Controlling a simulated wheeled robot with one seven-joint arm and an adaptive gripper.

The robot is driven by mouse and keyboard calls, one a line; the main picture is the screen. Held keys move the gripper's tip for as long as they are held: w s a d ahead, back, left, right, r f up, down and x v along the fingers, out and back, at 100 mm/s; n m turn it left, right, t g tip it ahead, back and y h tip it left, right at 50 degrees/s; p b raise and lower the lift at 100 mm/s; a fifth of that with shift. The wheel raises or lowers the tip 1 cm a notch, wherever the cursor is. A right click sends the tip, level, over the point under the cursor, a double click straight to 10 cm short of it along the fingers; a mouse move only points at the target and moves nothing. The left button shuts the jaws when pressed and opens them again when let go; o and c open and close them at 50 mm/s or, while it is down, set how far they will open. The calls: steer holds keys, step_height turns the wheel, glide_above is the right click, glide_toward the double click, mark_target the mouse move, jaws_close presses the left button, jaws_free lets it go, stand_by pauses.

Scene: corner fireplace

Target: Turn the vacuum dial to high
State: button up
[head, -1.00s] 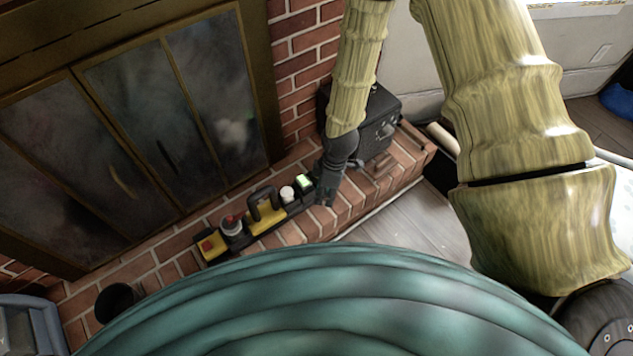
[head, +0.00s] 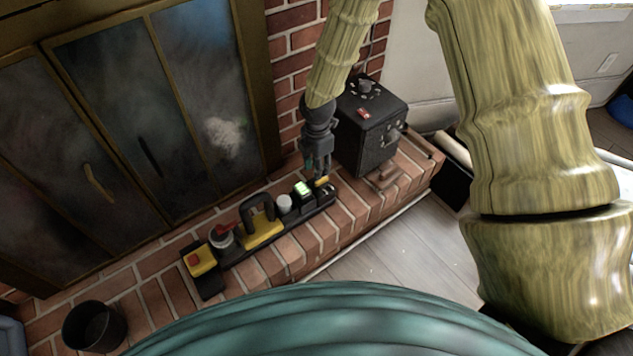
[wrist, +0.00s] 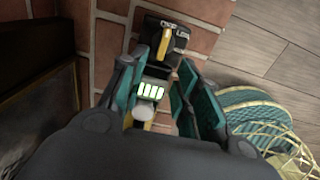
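The dial I take for the vacuum dial is a yellow bar-shaped knob (wrist: 166,45) on a black base with pale lettering too small to read; in the head view the yellow knob (head: 322,182) shows at the right end of a black control strip (head: 283,232). In the wrist view the knob's bar points roughly up and down the picture. My gripper (head: 316,172) is just above that end of the strip. Its teal-padded fingers (wrist: 161,68) are apart with nothing held between them. The knob shows beyond the fingertips, and I see no clear contact.
A black box (head: 371,128) stands close behind my gripper. A dark bucket (head: 94,326) is at lower left.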

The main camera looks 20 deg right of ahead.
mark_target(317, 182)
step_height(317, 182, down, 7)
steer(key=shift+r+b, duration=0.1)
steer(key=shift+b, duration=0.8)
jaws_close()
